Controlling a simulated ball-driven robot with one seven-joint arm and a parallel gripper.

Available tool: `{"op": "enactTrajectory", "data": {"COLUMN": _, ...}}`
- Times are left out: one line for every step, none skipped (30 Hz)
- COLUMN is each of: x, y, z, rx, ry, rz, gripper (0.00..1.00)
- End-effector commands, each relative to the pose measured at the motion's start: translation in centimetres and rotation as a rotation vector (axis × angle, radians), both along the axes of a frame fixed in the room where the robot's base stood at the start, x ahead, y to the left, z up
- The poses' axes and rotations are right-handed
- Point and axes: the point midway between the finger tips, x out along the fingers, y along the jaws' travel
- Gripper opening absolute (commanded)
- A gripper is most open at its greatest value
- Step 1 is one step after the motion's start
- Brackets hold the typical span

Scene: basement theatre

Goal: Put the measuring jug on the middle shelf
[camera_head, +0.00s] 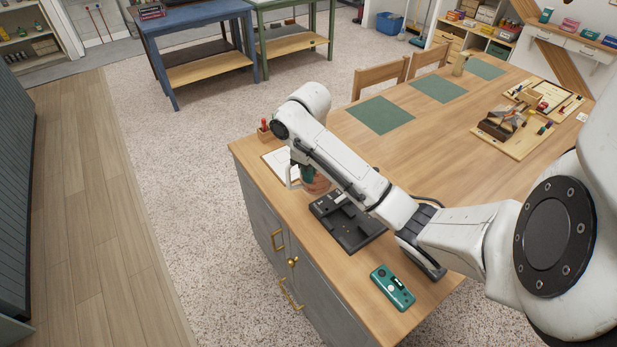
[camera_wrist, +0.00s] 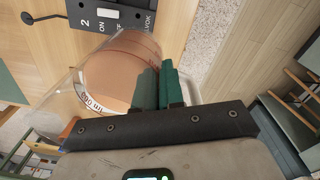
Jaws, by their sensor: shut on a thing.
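The measuring jug shows in the wrist view as a clear jug (camera_wrist: 112,72) with markings and a reddish-brown body or content. In the head view a part of the jug (camera_head: 317,183) shows beside my arm above the near table end, partly hidden. My gripper (camera_wrist: 158,72) has its green fingers close together and shut on the jug, at its edge or handle. In the head view my arm mostly hides the gripper. I cannot tell whether the jug touches the tabletop. Shelves (camera_head: 30,42) stand at the far left; I cannot tell whether these hold the middle shelf.
The wooden table (camera_head: 437,140) carries a black device (camera_head: 348,228), a green device (camera_head: 393,288), a paper sheet (camera_head: 280,164), green mats (camera_head: 380,115) and a craft board (camera_head: 515,140). A blue workbench (camera_head: 190,15) stands behind. Another shelf unit (camera_head: 490,30) is at back right. Floor left of the table is clear.

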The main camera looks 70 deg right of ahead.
Motion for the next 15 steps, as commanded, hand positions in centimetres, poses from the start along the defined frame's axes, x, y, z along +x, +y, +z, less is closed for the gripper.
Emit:
{"op": "enactTrajectory", "data": {"x": 0.3, "y": -0.2, "z": 0.0, "rx": -0.001, "ry": -0.003, "rz": 0.001, "gripper": 0.00}}
{"op": "enactTrajectory", "data": {"x": 0.4, "y": -0.4, "z": -0.1, "rx": -0.001, "ry": -0.003, "rz": -0.001, "gripper": 0.00}}
{"op": "enactTrajectory", "data": {"x": 0.5, "y": -0.6, "z": -0.2, "rx": -0.001, "ry": -0.003, "rz": 0.000, "gripper": 0.00}}
{"op": "enactTrajectory", "data": {"x": 0.6, "y": -0.7, "z": -0.3, "rx": 0.000, "ry": -0.002, "rz": 0.000, "gripper": 0.00}}
{"op": "enactTrajectory", "data": {"x": 0.7, "y": -0.8, "z": -0.4, "rx": 0.000, "ry": -0.001, "rz": 0.000, "gripper": 0.00}}
{"op": "enactTrajectory", "data": {"x": 0.7, "y": -1.0, "z": -0.6, "rx": 0.001, "ry": 0.001, "rz": 0.000, "gripper": 0.00}}
{"op": "enactTrajectory", "data": {"x": 0.7, "y": -1.1, "z": -0.7, "rx": 0.002, "ry": 0.003, "rz": 0.001, "gripper": 0.00}}
{"op": "enactTrajectory", "data": {"x": 0.7, "y": -1.2, "z": -0.9, "rx": 0.004, "ry": 0.004, "rz": 0.001, "gripper": 0.00}}
{"op": "enactTrajectory", "data": {"x": 0.8, "y": -1.4, "z": -1.2, "rx": 0.003, "ry": 0.006, "rz": 0.002, "gripper": 0.00}}
{"op": "enactTrajectory", "data": {"x": 1.0, "y": -1.8, "z": -1.4, "rx": 0.000, "ry": 0.005, "rz": 0.000, "gripper": 0.00}}
{"op": "enactTrajectory", "data": {"x": 1.1, "y": -2.0, "z": -1.5, "rx": -0.001, "ry": 0.004, "rz": 0.000, "gripper": 0.00}}
{"op": "enactTrajectory", "data": {"x": 1.3, "y": -2.4, "z": -1.6, "rx": -0.001, "ry": 0.004, "rz": 0.002, "gripper": 0.00}}
{"op": "enactTrajectory", "data": {"x": 1.4, "y": -2.6, "z": -1.7, "rx": -0.001, "ry": 0.004, "rz": 0.000, "gripper": 0.00}}
{"op": "enactTrajectory", "data": {"x": 1.6, "y": -2.8, "z": -1.8, "rx": -0.001, "ry": 0.004, "rz": 0.001, "gripper": 0.00}}
{"op": "enactTrajectory", "data": {"x": 1.7, "y": -3.0, "z": -2.0, "rx": 0.001, "ry": 0.005, "rz": 0.002, "gripper": 0.00}}
